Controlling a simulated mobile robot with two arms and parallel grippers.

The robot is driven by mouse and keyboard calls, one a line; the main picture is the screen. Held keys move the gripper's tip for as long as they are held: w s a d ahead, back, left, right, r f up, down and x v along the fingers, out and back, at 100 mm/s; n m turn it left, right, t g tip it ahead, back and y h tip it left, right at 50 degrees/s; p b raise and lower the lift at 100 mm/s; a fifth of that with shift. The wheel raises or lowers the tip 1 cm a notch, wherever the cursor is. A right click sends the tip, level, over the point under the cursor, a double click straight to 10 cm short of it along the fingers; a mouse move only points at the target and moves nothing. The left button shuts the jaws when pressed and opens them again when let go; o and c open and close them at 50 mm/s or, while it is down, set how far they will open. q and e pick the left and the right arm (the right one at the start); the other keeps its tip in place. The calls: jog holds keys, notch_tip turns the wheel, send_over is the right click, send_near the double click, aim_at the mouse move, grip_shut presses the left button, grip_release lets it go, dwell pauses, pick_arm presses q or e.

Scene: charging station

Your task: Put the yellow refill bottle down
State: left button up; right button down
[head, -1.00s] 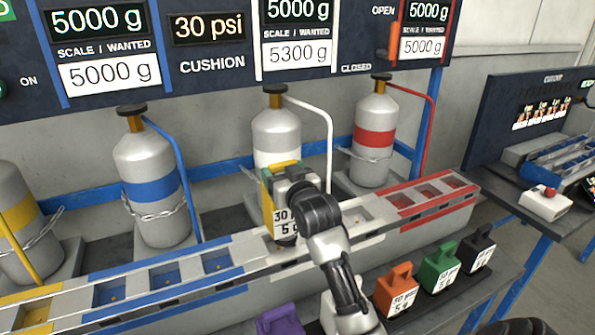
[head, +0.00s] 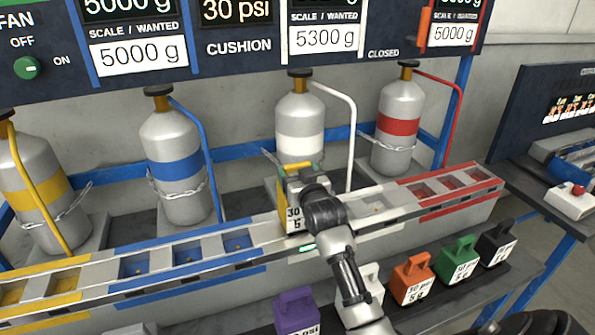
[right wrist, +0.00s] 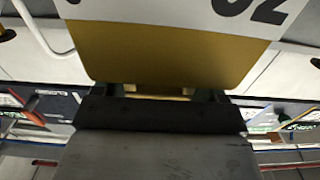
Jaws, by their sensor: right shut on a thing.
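The yellow refill bottle (head: 281,200) is a small block with a yellow side and a white label reading 30 and 5. My right gripper (head: 298,176) is shut on its top from above. The bottle is upright at the white section of the long rail (head: 345,222), and its lower end meets the rail in the picture. I cannot tell whether it rests in a slot or hangs just above. In the right wrist view its yellow and white face (right wrist: 170,55) fills the top, with the gripper (right wrist: 165,96) against it. My left gripper is not in view.
Blue slots (head: 190,257) lie left on the rail, red slots (head: 450,184) right. Gas cylinders (head: 300,120) stand behind. In front is a shelf with purple (head: 297,312), orange (head: 411,280), green (head: 460,258) and black (head: 496,243) handled blocks. A green light (head: 308,247) shows on the rail front.

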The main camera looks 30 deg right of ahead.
jog(key=shift+r, duration=0.1)
jog(key=shift+c, duration=0.2)
grip_release()
jog(key=shift+s, duration=0.1)
jog(key=shift+s+a, duration=0.1)
jog(key=shift+s, duration=0.15)
jog(key=b+v, duration=0.1)
jog(key=v, duration=1)
jog(key=shift+s+b, duration=0.2)
jog(key=shift+b, duration=0.1)
